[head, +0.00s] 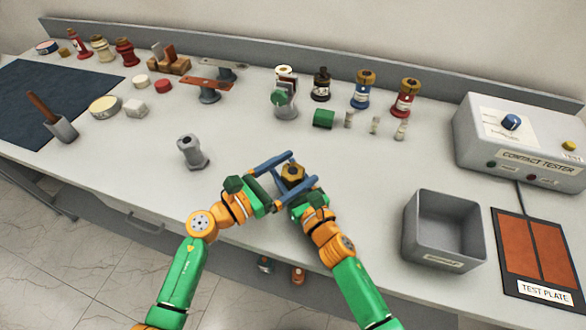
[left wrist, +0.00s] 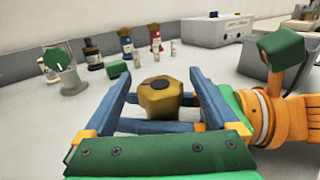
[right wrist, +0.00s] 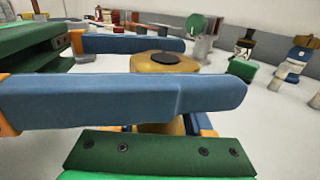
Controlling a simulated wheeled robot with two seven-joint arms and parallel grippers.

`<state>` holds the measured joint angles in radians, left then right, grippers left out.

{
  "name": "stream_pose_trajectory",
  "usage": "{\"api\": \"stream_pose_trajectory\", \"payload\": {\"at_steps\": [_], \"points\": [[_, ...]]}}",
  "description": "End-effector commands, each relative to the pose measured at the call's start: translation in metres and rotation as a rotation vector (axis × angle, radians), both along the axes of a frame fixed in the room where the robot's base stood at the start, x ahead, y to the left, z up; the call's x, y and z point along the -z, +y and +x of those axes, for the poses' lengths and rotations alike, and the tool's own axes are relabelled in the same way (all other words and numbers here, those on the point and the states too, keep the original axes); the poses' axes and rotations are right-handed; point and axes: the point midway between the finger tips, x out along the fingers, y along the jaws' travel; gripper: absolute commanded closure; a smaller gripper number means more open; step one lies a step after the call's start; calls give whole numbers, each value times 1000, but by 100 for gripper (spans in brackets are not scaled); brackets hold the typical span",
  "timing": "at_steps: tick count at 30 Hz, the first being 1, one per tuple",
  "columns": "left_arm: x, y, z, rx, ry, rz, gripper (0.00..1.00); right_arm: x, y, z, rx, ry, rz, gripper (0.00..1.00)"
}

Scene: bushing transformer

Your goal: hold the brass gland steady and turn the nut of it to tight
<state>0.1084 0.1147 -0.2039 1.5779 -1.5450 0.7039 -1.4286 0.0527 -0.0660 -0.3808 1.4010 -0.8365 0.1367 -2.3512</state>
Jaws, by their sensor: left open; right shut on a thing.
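The brass gland (head: 292,172) stands upright, its hexagonal nut with a dark round top showing between my grippers. My left gripper (head: 303,166) is open. In the left wrist view its two blue fingers lie on either side of the nut (left wrist: 160,98), with gaps between fingers and nut. My right gripper (head: 290,182) is shut on the gland's lower part, below the nut. In the right wrist view the nut (right wrist: 165,62) shows behind a blue left finger (right wrist: 130,100), which hides most of the gland's body and my right fingers.
A grey bolt-like part (head: 192,152) stands left of the grippers. An empty grey bin (head: 411,225), a contact tester (head: 470,125) and a test plate (head: 503,250) are to the right. A green cylinder (head: 323,118) and several small bottles are behind. The bench around the gland is clear.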

Motion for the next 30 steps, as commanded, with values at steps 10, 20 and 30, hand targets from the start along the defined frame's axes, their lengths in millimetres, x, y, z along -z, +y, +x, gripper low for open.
{"api": "stream_pose_trajectory", "payload": {"at_steps": [10,20,30], "points": [[0,1,0,0,0,0,80,1,0,0,0,1,0,100],[1,0,0,50,0,4,93,1,0,0,0,1,0,100],[2,0,1,274,1,6,93,0,1,0,-1,0,-1,100]]}}
